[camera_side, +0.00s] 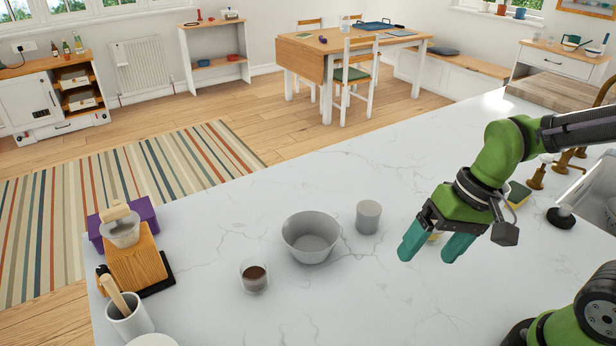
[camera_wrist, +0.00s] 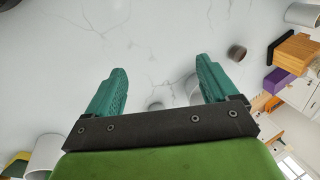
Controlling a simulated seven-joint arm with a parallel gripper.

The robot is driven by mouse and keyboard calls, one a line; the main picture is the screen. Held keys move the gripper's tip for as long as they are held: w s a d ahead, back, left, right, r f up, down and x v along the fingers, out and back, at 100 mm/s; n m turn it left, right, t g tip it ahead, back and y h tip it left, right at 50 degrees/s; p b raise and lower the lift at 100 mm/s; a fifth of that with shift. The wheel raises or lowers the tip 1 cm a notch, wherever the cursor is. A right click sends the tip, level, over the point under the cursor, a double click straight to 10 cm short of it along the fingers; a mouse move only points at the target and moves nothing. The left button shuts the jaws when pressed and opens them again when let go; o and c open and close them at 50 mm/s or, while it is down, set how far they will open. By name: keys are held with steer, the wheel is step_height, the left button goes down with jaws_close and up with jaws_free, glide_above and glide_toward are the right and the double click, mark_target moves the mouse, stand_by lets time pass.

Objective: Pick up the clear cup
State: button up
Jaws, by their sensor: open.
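A clear cup (camera_side: 254,277) with dark brown contents stands upright on the white marble counter, left of and nearer the camera than the grey bowl. It also appears as a small cup with a dark inside in the wrist view (camera_wrist: 237,53), beyond the right finger. My gripper (camera_side: 435,243) is over the counter, well to the right of the cup and apart from it. Its two teal fingers are spread open and empty, as the wrist view also shows (camera_wrist: 160,68).
A grey bowl (camera_side: 311,250) and a grey cup (camera_side: 368,217) stand between my gripper and the clear cup. At the left are a wooden block (camera_side: 137,265), a purple box (camera_side: 142,211) and a utensil holder (camera_side: 131,322). The counter's front middle is clear.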

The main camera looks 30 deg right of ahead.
steer(key=s+a+f+m+g+y, duration=0.1)
steer(key=s+a+g+y, duration=0.3)
steer(key=a, duration=0.5)
steer(key=s+a+f+m+g+y, duration=0.1)
steer(key=s+a+m+g+y, duration=0.25)
steer(key=a, duration=0.65)
steer(key=w+a+r+m+t+y, duration=0.1)
steer(key=w+a+r+m+y, duration=0.3)
steer(key=y, duration=0.4)
steer(key=m+t+h, duration=1.3)
steer(key=m+t, duration=0.6)
steer(key=t, duration=0.3)
glide_above(263, 276)
steer(key=v, duration=0.5)
step_height(263, 276, down, 8)
steer(key=shift+g, duration=0.25)
step_height(263, 276, down, 7)
steer(key=shift+w+d, duration=0.1)
steer(key=shift+w+f, duration=0.1)
steer(key=shift+w, duration=0.2)
steer(key=shift+x, duration=3.5)
steer(key=shift+s, duration=0.1)
steer(key=c, duration=1.2)
